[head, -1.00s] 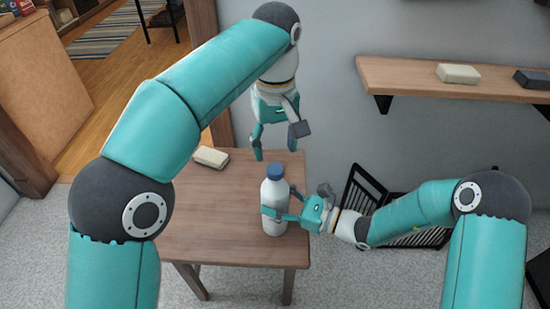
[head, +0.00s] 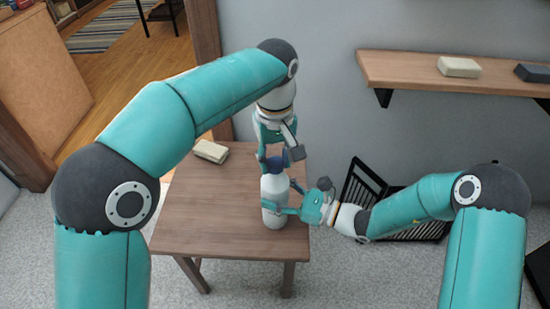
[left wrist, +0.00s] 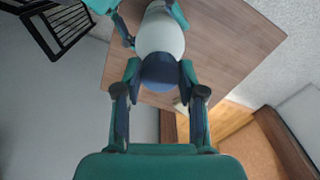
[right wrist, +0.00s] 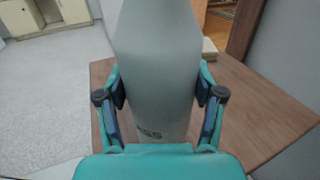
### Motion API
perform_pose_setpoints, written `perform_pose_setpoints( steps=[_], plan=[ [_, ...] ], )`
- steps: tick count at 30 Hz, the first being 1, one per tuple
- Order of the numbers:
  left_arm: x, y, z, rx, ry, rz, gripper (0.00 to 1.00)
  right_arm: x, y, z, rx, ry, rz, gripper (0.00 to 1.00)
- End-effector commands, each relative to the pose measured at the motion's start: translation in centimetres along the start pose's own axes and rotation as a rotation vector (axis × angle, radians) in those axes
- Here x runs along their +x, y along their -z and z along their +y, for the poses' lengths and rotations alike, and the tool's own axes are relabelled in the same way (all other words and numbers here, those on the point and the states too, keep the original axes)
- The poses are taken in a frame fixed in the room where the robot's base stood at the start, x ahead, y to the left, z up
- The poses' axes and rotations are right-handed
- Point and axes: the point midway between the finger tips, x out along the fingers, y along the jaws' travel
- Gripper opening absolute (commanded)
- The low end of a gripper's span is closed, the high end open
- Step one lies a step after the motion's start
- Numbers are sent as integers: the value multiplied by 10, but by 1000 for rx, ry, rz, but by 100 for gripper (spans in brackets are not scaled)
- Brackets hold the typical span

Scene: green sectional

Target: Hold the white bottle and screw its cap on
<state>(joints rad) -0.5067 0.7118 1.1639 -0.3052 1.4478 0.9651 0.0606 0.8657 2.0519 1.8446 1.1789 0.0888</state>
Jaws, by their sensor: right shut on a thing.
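The white bottle (head: 274,192) stands upright near the right edge of the small wooden table (head: 205,225). Its dark blue cap (left wrist: 160,72) sits on top; how tightly it is seated cannot be told. My right gripper (head: 284,208) is shut on the bottle's body from the right; its fingers press both sides of the bottle (right wrist: 155,75) in the right wrist view. My left gripper (head: 275,160) points down from above, open, with its fingers on either side of the cap. In the left wrist view the fingers (left wrist: 160,80) flank the cap without clearly gripping it.
A pale block (head: 211,151) lies at the table's back left. A wooden wall shelf (head: 420,74) at the right carries a pale block (head: 458,67) and a dark block (head: 532,73). A black rack (head: 362,185) stands on the floor behind my right arm. The table's left half is mostly clear.

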Motion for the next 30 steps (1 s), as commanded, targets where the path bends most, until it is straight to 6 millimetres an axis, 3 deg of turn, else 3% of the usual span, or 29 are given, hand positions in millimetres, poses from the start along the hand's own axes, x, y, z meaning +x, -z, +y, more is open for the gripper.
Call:
perform_pose_setpoints(
  steps=[1,6,11,19,23,24,29,30],
  plan=[
    [0,0,0,0,0,0,27,0,0,0,0,0,0,0],
    [0,0,0,0,0,0,0,0,0,0,0,0,0,0],
    [0,0,0,45,0,0,0,0,0,0,0,0,0,0],
    [0,0,0,450,1,-1,0,0,0,0,0,0,0,0],
    [0,0,0,436,1,-1,0,0,0,0,0,0,0,0],
    [0,0,0,435,1,-1,40,0,0,0,0,0,0,0],
    [0,0,0,434,1,-1,66,0,0,0,1,0,0,0],
    [0,0,0,433,1,-1,66,0,0,0,1,0,0,0]
  ],
)
